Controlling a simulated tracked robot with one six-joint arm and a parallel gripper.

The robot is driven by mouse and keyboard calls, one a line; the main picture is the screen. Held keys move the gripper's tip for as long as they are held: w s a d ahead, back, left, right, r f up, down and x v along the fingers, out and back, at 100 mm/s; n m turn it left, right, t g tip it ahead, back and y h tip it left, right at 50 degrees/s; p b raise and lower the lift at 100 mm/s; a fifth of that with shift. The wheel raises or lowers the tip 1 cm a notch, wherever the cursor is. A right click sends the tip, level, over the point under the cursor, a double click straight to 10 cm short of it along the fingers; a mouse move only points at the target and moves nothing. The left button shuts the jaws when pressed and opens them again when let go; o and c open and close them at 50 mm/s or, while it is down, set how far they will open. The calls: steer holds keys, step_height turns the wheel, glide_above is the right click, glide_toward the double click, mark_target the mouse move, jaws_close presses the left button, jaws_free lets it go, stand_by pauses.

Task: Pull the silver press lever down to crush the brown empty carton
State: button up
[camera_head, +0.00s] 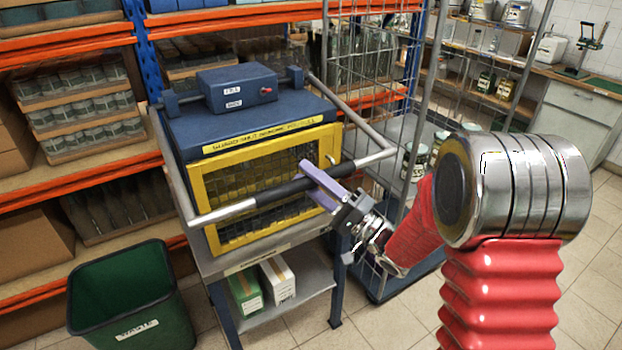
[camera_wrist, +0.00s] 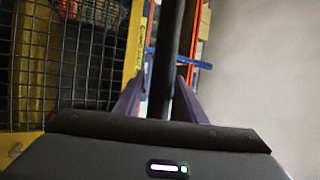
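The silver press lever (camera_head: 225,211) is a U-shaped bar with a black grip (camera_head: 280,191) crossing the front of the blue and yellow press (camera_head: 262,133). My gripper (camera_head: 318,184) is at the right part of this grip, its purple fingers around the bar. In the wrist view the black bar runs between the two fingers (camera_wrist: 157,98), with a light gap beside the left finger, so the gripper looks open. The press front is a yellow-framed mesh door (camera_head: 327,135), also at the left of the wrist view (camera_wrist: 136,45). I cannot make out the brown carton behind the mesh.
A green waste bin (camera_head: 130,295) stands at the lower left. A green box (camera_head: 244,293) and a white box (camera_head: 279,281) sit on the shelf under the press. Orange-beamed racks (camera_head: 66,42) stand behind, and a wire cage trolley (camera_head: 408,125) stands close on the right.

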steer(key=v, duration=1.4)
